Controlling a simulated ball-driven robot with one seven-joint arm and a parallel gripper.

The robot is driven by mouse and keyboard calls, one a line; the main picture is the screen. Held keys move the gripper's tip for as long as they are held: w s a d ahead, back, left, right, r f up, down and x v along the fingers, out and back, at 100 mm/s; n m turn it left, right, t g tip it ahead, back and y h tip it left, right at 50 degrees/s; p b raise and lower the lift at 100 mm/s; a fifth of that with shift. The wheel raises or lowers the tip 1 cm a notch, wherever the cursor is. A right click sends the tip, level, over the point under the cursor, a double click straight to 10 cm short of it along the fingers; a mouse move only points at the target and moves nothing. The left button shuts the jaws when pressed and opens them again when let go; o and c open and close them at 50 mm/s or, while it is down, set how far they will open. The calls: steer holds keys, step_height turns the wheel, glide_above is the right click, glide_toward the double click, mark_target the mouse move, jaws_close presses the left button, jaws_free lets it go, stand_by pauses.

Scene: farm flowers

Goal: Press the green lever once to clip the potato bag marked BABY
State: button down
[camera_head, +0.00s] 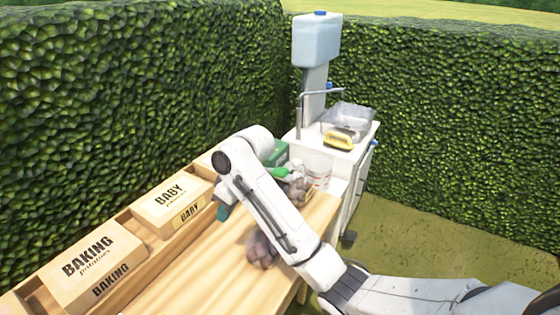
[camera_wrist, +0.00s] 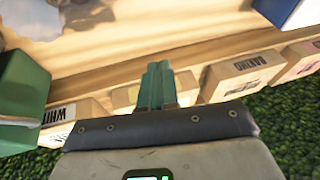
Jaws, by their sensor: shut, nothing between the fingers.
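My gripper shows in the head view as teal fingertips (camera_head: 222,211) at the right end of the BABY carton. In the wrist view the two teal fingers (camera_wrist: 157,85) are together, with nothing between them. The green lever (camera_head: 280,173) is beyond my arm at the far end of the table, by a green box-like body (camera_head: 278,153); my gripper is apart from it. A potato bag (camera_head: 297,190) is beside the lever, partly behind my arm. Another clump of potatoes (camera_head: 261,250) lies nearer, partly covered by my arm. No BABY mark on a bag is readable.
A BABY carton (camera_head: 168,205) and a BAKING carton (camera_head: 88,268) stand in a wooden rack along the hedge.

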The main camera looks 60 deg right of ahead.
steer(key=s+d+r+h, duration=0.1)
steer(key=d+r, duration=0.7)
steer(key=d, duration=0.3)
steer(key=s+d+r+g+h, duration=0.1)
steer(key=d+r, duration=0.7)
steer(key=d, duration=0.4)
steer(key=shift+s+m+g+h, duration=0.3)
steer(key=shift+s+h, duration=0.05)
steer(key=shift+h, duration=0.05)
steer(key=b, duration=0.3)
glide_above(278, 170)
steer(key=f, duration=1.2)
steer(key=shift+s+d, duration=0.1)
steer(key=shift+s, duration=0.1)
steer(key=shift+s+f, duration=0.15)
steer(key=shift+f, duration=0.65)
steer(key=shift+f, duration=0.15)
